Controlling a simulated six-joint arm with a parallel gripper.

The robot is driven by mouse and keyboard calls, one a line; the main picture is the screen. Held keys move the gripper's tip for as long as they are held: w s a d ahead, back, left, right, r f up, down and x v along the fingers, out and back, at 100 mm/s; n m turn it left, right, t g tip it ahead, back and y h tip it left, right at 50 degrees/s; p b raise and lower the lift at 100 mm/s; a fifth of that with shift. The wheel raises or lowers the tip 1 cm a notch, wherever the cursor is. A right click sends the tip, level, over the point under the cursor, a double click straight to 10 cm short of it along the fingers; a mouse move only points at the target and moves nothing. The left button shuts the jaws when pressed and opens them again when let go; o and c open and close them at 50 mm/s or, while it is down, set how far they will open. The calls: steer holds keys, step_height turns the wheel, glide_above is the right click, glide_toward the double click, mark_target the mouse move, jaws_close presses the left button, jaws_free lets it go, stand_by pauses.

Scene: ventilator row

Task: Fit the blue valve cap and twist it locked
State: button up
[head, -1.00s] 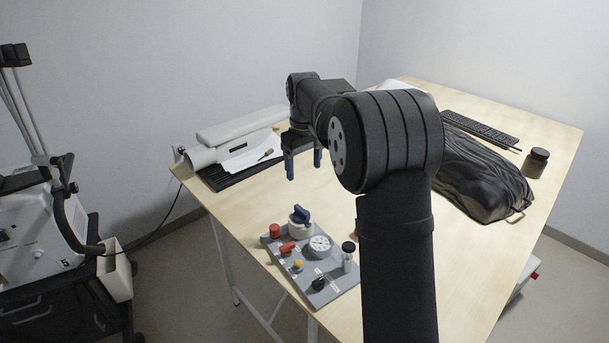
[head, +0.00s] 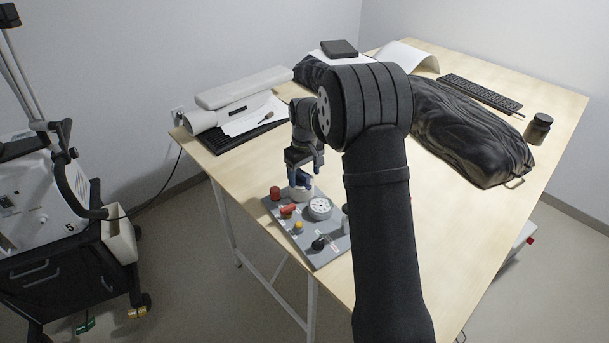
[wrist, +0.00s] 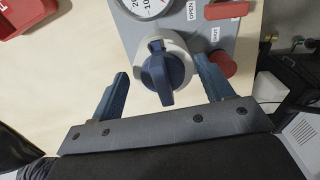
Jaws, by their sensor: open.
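The blue valve cap (wrist: 163,72) sits on a round white base (wrist: 178,48) on the grey panel in the wrist view. Its handle points toward my gripper. My gripper (wrist: 164,82) is open, with one blue finger on each side of the cap and visible gaps to both. In the head view my gripper (head: 304,166) is right at the cap, from above, and hides most of it. The white base (head: 301,194) shows just below the fingers. I cannot tell how fully the cap is seated.
The panel (head: 322,257) also bears a white gauge (head: 319,208), a red knob (head: 275,193), a red lever (head: 287,210), a yellow button (head: 298,227) and a black knob (head: 318,243). A black bag (head: 470,135) lies at right. The table between is clear.

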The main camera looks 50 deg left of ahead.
mark_target(304, 174)
steer(key=shift+f, duration=0.5)
steer(key=c, duration=0.5)
steer(key=o, duration=0.5)
steer(key=shift+r, duration=0.2)
step_height(304, 174, up, 17)
step_height(304, 174, down, 17)
steer(key=shift+f, duration=0.2)
stand_by(0.4)
